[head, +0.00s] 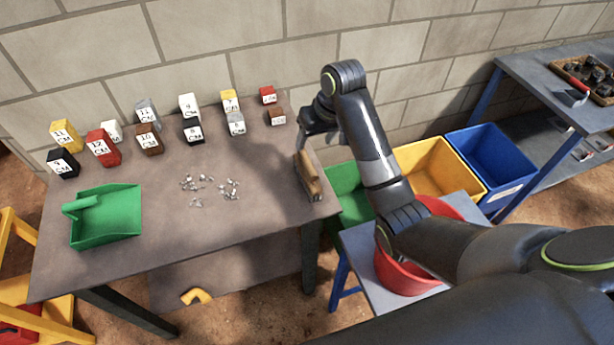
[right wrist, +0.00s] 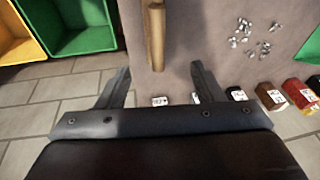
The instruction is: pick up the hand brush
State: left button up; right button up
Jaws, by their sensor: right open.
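My right gripper (head: 305,145) is above and just behind the brush in the head view. In the right wrist view the gripper (right wrist: 160,72) is open and empty, and the brush lies ahead, roughly in line with the gap between the fingers. My left gripper is not in view.
Small metal bits (head: 210,187) lie mid-table, with a green dustpan (head: 118,212) to their left. Several labelled blocks (head: 150,138) stand along the back. A yellow bin (head: 440,165), a blue bin (head: 490,160) and a red tub (head: 400,275) are to the right.

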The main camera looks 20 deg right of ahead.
aim_at(310, 163)
jog(key=x, duration=0.4)
jog(key=p+x, duration=0.1)
jog(key=x, duration=0.1)
jog(key=shift+w+d+f, duration=0.25)
jog(key=shift+w+f, duration=0.05)
jog(key=shift+a+f, duration=0.1)
jog(key=shift+f, duration=0.2)
jog(key=shift+w+f, duration=0.15)
jog(key=shift+f, duration=0.3)
notch_tip(310, 163, down, 3)
jog(key=shift+a+f+p, duration=0.1)
jog(key=shift+p, duration=0.8)
jog(key=shift+x, duration=0.9)
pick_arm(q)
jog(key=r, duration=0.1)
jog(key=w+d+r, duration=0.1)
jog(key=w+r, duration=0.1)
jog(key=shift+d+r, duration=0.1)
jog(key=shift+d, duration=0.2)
pick_arm(e)
jog(key=shift+w, duration=0.1)
jog(key=shift+c, duration=0.4)
